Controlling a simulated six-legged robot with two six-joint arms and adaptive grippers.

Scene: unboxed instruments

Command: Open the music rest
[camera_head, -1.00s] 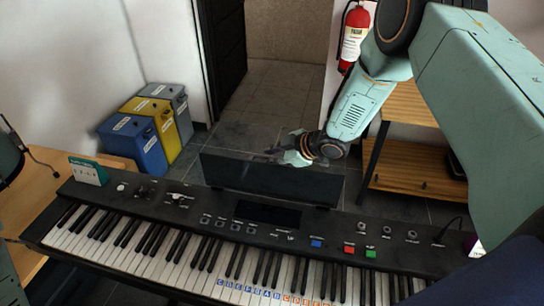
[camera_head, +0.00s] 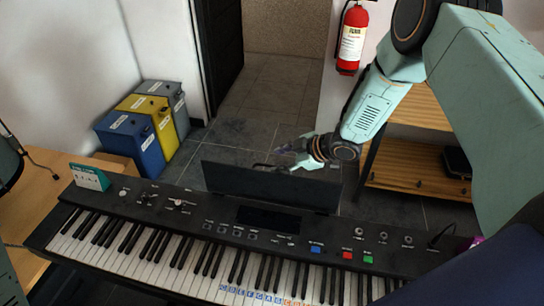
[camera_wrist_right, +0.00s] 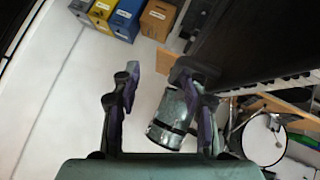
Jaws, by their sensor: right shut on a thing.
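The music rest (camera_head: 240,182) is a dark flat panel standing up along the back edge of the black keyboard (camera_head: 130,205). My right gripper (camera_head: 288,164) is at its top edge, right of the middle, and is shut on it. In the right wrist view the two fingers (camera_wrist_right: 158,78) stand apart. A dark panel (camera_wrist_right: 225,35) is beside the right finger there. The exact contact is hard to make out. My left gripper is not in view.
Blue, yellow and grey bins (camera_head: 150,125) stand on the floor at the back left. A wooden shelf (camera_head: 415,175) and a fire extinguisher (camera_head: 352,40) are at the right. A small green-and-white sign (camera_head: 90,177) stands at the keyboard's left end. The floor behind the rest is clear.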

